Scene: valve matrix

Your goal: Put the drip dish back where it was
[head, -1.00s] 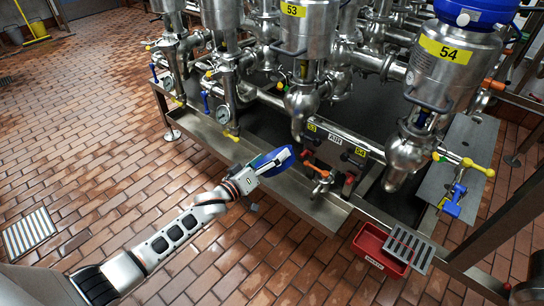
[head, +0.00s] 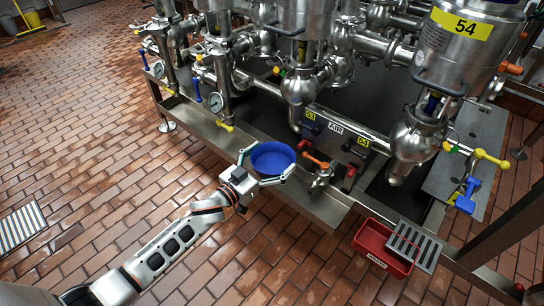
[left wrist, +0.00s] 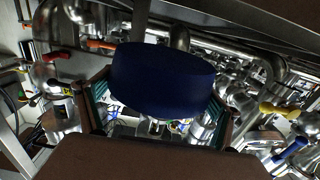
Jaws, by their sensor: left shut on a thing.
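The drip dish is a round blue bowl (head: 272,158), seen from above with its open side up in the head view. My left gripper (head: 268,163) is shut on it, with one finger on each side of the rim. The dish appears over the front steel ledge (head: 330,212), left of the orange-handled tap (head: 318,165). I cannot tell how far above the ledge it is. In the left wrist view the dish (left wrist: 163,82) is dark blue and fills the middle between the fingers. My right gripper is not in view.
A red crate (head: 372,248) with a grey slotted grate (head: 414,247) across it stands at the front right. Valve 54 (head: 412,140) and other steel valves and pipes rise behind the ledge. Yellow and blue handles stick out nearby. The tiled floor at left is mostly clear.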

